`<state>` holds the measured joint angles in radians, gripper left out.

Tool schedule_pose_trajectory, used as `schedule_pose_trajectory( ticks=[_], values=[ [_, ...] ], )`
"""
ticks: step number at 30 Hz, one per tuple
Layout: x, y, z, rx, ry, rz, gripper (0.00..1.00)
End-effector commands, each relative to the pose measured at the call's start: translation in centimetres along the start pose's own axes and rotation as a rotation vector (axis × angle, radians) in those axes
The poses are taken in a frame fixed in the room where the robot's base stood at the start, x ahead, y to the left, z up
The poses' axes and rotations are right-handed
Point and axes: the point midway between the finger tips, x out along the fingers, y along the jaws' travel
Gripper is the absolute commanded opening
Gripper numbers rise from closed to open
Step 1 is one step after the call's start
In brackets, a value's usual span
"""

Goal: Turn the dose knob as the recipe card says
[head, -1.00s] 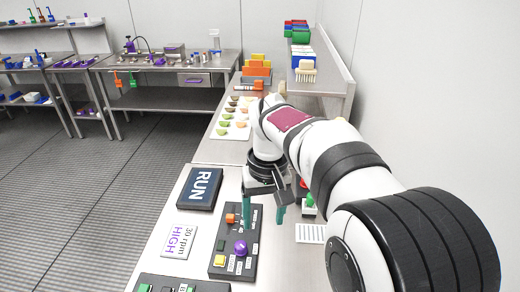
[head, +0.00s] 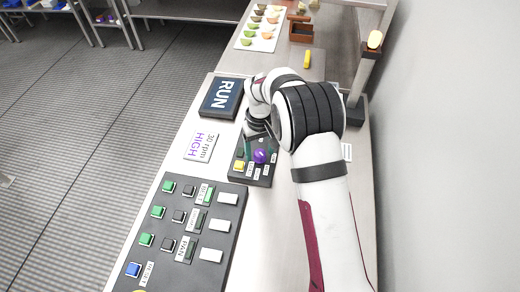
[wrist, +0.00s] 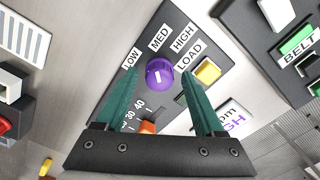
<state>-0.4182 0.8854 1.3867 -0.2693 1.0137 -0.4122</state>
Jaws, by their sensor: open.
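The purple dose knob (wrist: 160,73) is on a dark panel (wrist: 190,35) marked LOW, MED, HIGH and LOAD. It also shows in the head view (head: 260,156). A small pale mark shows on its top, but I cannot tell which label it points to. My gripper (wrist: 160,76) is open, its teal fingers on either side of the knob with gaps visible; I cannot tell its height above it. The recipe card (head: 201,147) reads 30 rpm HIGH and lies left of the panel.
A yellow button (wrist: 207,72) is beside the knob, close to one finger. An orange control (wrist: 147,127) by 30 and 40 marks is between the fingers' bases. A RUN screen (head: 225,97) and a large button panel (head: 190,240) are nearby.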

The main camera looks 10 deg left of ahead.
Motion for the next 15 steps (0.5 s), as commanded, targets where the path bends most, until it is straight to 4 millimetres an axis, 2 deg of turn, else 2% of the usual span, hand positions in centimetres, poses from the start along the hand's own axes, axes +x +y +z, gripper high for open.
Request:
schedule_pose_trajectory(
  ticks=[8,11,15],
  values=[
    [0.25,0.01,-0.01,0.000,0.001,0.000,0.70],
    [0.24,0.01,-0.01,0.000,0.001,0.000,0.56],
    [0.23,0.01,0.00,0.000,0.001,0.000,0.31]
  ],
)
